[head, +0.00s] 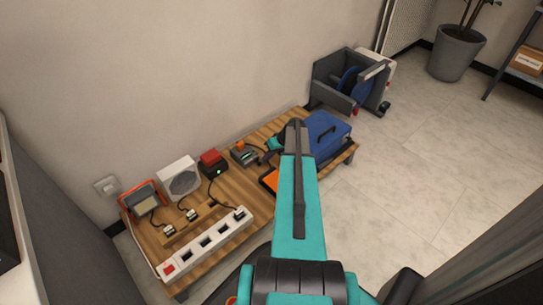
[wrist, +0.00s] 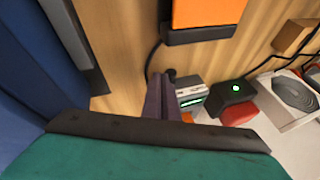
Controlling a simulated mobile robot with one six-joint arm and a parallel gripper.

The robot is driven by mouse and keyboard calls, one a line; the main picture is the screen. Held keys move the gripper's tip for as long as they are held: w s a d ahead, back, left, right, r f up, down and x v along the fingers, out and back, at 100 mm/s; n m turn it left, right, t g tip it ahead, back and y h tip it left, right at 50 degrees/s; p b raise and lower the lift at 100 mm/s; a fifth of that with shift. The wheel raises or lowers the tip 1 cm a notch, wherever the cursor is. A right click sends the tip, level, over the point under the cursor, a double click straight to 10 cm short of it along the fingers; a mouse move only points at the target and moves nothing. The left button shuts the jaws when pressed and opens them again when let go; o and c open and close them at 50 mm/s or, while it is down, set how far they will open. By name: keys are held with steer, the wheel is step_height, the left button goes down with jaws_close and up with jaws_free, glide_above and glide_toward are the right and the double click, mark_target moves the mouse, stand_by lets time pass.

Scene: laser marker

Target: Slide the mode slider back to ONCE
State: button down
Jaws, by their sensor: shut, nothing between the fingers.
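My gripper (head: 266,156) is partly hidden behind my own arm in the head view. It is low over the wooden bench, beside a small dark device (head: 244,157) with an orange part on top. In the wrist view my gripper's fingers (wrist: 171,82) are together and empty. They are close beside the same grey device (wrist: 191,98), which has a lit green strip; I cannot tell whether they touch it. I cannot make out the mode slider or a ONCE label in either view.
The wooden bench (head: 221,190) also holds a red-topped box (head: 211,160), a white fan-like unit (head: 180,177), a work lamp (head: 143,199), a white power strip (head: 205,246) and a blue case (head: 327,135). An orange panel (wrist: 203,12) is near my fingers. Cables cross the bench.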

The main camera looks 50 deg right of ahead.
steer(key=shift+w+a+f, duration=0.15)
steer(key=shift+a, duration=0.15)
steer(key=a+p, duration=0.1)
steer(key=a, duration=0.3)
steer(key=shift+w+a, duration=0.15)
steer(key=shift+a, duration=0.05)
steer(key=shift+w+a, duration=0.15)
steer(key=shift+a, duration=0.35)
